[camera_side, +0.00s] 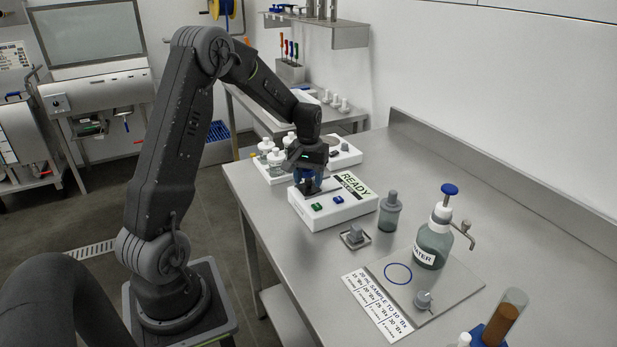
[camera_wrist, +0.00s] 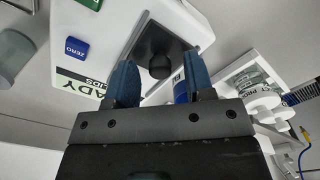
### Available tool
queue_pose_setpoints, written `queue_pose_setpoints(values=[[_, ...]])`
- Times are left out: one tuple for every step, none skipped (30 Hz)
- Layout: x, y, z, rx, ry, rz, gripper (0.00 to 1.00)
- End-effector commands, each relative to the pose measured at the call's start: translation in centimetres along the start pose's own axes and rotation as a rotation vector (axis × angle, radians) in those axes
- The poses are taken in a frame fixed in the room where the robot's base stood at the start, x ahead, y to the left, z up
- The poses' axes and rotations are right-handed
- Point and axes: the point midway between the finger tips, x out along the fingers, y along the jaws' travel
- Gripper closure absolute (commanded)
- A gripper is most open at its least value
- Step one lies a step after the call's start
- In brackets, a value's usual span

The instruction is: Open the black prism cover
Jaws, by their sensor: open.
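The white instrument (camera_side: 312,212) with a READY display stands on the steel bench. Its black prism cover (camera_side: 329,184) is mostly under my gripper in the side view. In the wrist view the cover (camera_wrist: 146,42) is a dark square plate that looks flat on the white housing (camera_wrist: 92,25), with a round black knob (camera_wrist: 160,66) on it. My gripper (camera_side: 309,178) is over the cover. In the wrist view its two blue fingers (camera_wrist: 164,60) are apart, one on each side of the knob in the picture. Nothing is held, and I cannot tell whether a finger touches the cover.
White-capped jars (camera_side: 276,160) stand behind my gripper. A WATER pump bottle (camera_side: 434,240) is further right. The bench front right of the instrument has some clear steel.

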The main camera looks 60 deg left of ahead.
Motion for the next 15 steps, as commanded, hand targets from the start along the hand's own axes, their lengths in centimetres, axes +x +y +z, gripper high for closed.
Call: queue_pose_setpoints(values=[[0.02,0.0,0.01,0.0,0.0,0.0,0.51],[0.01,0.0,0.01,0.0,0.0,0.0,0.51],[0.01,0.0,0.01,0.0,0.0,0.0,0.51],[0.0,0.0,0.01,0.0,0.0,0.0,0.51],[0.0,0.0,0.01,0.0,0.0,0.0,0.51],[-0.01,0.0,0.01,0.0,0.0,0.0,0.55],[-0.01,0.0,0.01,0.0,0.0,0.0,0.58],[-0.01,0.0,0.01,0.0,0.0,0.0,0.61],[-0.02,0.0,0.01,0.0,0.0,0.0,0.65],[-0.02,0.0,0.01,0.0,0.0,0.0,0.68],[-0.03,0.0,0.01,0.0,0.0,0.0,0.71],[-0.03,0.0,0.01,0.0,0.0,0.0,0.74],[-0.03,0.0,0.01,0.0,0.0,0.0,0.77],[-0.03,0.0,0.01,0.0,0.0,0.0,0.8],[-0.03,0.0,0.01,0.0,-0.001,0.0,0.84]])
